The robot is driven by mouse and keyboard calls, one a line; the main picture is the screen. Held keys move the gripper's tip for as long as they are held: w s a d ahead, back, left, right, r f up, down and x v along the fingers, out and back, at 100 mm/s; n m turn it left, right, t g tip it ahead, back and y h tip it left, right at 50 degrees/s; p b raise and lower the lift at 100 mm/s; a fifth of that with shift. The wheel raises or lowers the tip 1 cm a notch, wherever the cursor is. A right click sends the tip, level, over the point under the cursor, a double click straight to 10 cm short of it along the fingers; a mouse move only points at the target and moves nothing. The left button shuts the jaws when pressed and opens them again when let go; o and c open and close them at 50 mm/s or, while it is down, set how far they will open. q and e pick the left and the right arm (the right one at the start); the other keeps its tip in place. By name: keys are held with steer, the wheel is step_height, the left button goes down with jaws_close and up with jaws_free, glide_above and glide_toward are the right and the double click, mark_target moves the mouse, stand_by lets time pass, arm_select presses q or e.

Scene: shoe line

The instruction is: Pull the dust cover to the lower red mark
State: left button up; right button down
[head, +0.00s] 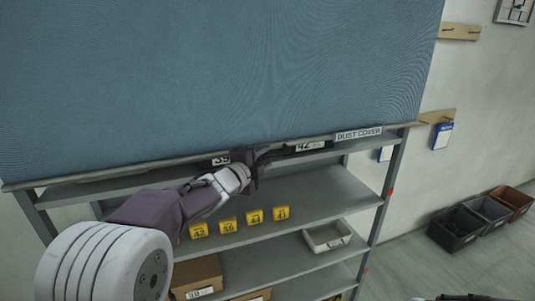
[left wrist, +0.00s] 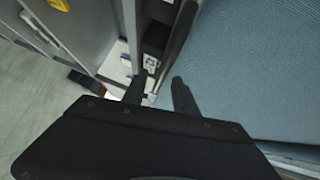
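The blue-grey dust cover (head: 230,75) hangs over the upper part of the shelf rack. Its bottom bar (head: 120,169) slopes across the rack near the top shelf, with a "DUST COVER" label (head: 358,134) at its right. Two red marks are on the right post, an upper one (head: 390,192) and a lower one (head: 365,269). The bar is above both. My left gripper (head: 258,163) is at the bar's middle. In the left wrist view its fingers (left wrist: 158,88) stand apart, with the bar (left wrist: 178,42) running between them. Only a dark sliver, possibly my right gripper (head: 462,297), shows at the bottom edge.
Shelves below hold yellow number tags (head: 228,225), a white tray (head: 328,236) and a cardboard box (head: 197,276). Several bins (head: 455,230) stand on the floor at right. Blue tags (head: 442,136) hang on the wall.

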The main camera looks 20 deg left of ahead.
arm_select(q)
steer(key=shift+w, duration=0.7)
steer(key=shift+w+a+f, duration=0.2)
steer(key=shift+w+a, duration=0.15)
steer(key=shift+a, duration=0.1)
steer(key=shift+d, duration=0.35)
steer(key=c, duration=0.3)
jaws_close()
steer(key=shift+r, duration=0.1)
